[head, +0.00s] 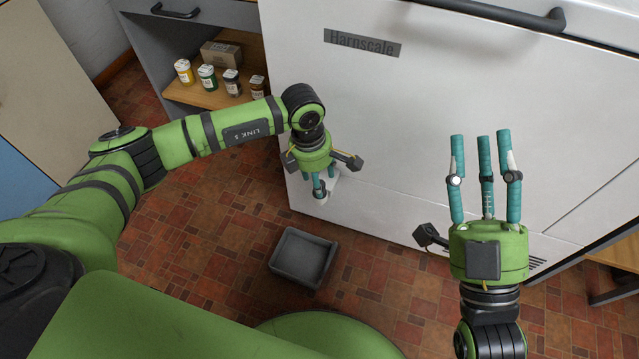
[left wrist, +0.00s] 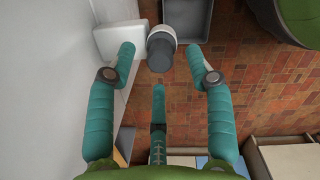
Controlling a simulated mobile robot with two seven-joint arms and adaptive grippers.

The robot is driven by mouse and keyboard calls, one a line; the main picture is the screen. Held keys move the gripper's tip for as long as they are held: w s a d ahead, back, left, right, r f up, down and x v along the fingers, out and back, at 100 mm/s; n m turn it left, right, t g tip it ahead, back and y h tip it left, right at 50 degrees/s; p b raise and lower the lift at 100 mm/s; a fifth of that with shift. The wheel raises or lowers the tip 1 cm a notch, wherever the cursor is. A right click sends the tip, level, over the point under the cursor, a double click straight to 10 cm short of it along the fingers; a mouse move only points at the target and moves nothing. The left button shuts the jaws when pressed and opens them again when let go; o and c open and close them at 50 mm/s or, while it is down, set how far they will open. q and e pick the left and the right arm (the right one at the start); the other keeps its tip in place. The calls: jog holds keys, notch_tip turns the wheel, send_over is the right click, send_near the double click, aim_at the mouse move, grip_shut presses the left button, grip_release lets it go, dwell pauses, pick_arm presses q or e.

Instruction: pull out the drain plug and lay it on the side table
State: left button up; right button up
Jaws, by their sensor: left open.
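The drain plug (left wrist: 160,52) has a dark grey knob and a pale collar. It stands out from a white plate (left wrist: 116,42) low on the white appliance front. My left gripper (head: 319,184) is in front of that plate. In the left wrist view the left gripper (left wrist: 160,68) is open, and the knob lies ahead between its fingertips, with no visible grip on it. In the head view the fingers largely hide the plug. My right gripper (head: 486,160) is open and empty in front of the appliance. I cannot tell for sure which surface is the side table.
A grey tub (head: 302,257) stands on the tiled floor below the plug; it also shows in the left wrist view (left wrist: 187,22). A wooden shelf (head: 200,98) at the back left holds several jars and a box. Wooden furniture (head: 612,253) stands at the right edge.

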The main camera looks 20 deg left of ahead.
pick_arm(q)
jog(key=f+b, duration=0.1)
jog(key=f, duration=0.2)
jog(key=shift+d, duration=0.2)
pick_arm(e)
jog(key=s+r+t+y, duration=0.1)
jog(key=s+r, duration=0.1)
jog(key=s+r+n+t+y, duration=0.1)
jog(key=s+r+y, duration=0.1)
jog(key=shift+n+y, duration=0.3)
pick_arm(q)
jog(key=shift+c, duration=0.4)
grip_shut()
